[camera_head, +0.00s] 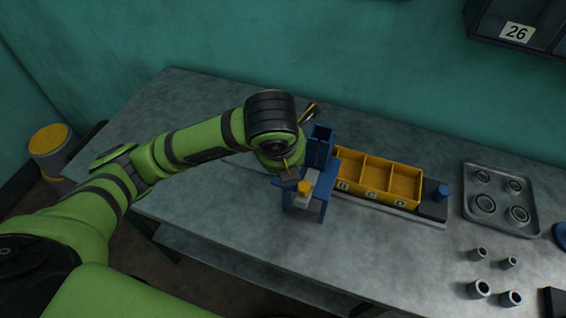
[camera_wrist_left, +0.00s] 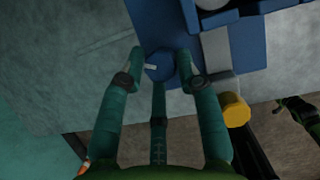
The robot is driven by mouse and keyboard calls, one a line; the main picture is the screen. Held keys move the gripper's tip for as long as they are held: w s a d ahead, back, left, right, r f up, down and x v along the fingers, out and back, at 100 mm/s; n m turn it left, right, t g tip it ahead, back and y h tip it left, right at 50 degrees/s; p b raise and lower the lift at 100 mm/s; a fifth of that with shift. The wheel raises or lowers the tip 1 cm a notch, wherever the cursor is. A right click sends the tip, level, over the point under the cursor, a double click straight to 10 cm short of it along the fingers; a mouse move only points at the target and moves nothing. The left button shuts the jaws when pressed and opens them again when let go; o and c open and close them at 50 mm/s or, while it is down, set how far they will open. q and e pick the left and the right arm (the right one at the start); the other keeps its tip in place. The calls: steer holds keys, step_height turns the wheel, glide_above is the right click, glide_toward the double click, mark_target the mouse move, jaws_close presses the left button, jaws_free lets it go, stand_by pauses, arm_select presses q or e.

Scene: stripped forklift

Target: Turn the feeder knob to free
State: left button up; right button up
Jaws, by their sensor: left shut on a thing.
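The blue round feeder knob (camera_wrist_left: 159,67) with a small white mark shows in the left wrist view, on the blue feeder (camera_wrist_left: 255,50). My left gripper (camera_wrist_left: 160,60) has one fingertip on each side of the knob and is shut on it. In the head view the left gripper (camera_head: 286,172) is at the left side of the blue feeder (camera_head: 320,146), and my wrist and fingers hide the knob. I cannot read any setting label beside the knob.
A yellow knob (camera_head: 305,187) is close to the left gripper and also shows in the wrist view (camera_wrist_left: 235,110). A yellow bin (camera_head: 372,200) with three compartments adjoins the feeder. A blue peg (camera_head: 441,192) and a tray of rings (camera_head: 500,198) stand further right.

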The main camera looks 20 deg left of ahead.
arm_select(q)
steer(key=n+p, duration=0.1)
steer(key=n+y+p, duration=0.1)
steer(key=shift+w+d+r+n, duration=0.1)
steer(key=shift+d+r+n, duration=0.1)
steer(key=shift+r+n, duration=0.1)
steer(key=shift+f+n+g+y+p, duration=0.1)
steer(key=shift+n+g+y+p, duration=0.25)
steer(key=shift+n+p, duration=0.9)
steer(key=shift+w+n, duration=0.1)
steer(key=shift+n, duration=0.15)
steer(key=o, duration=1.1)
steer(key=shift+f, duration=0.1)
steer(key=shift+f, duration=0.1)
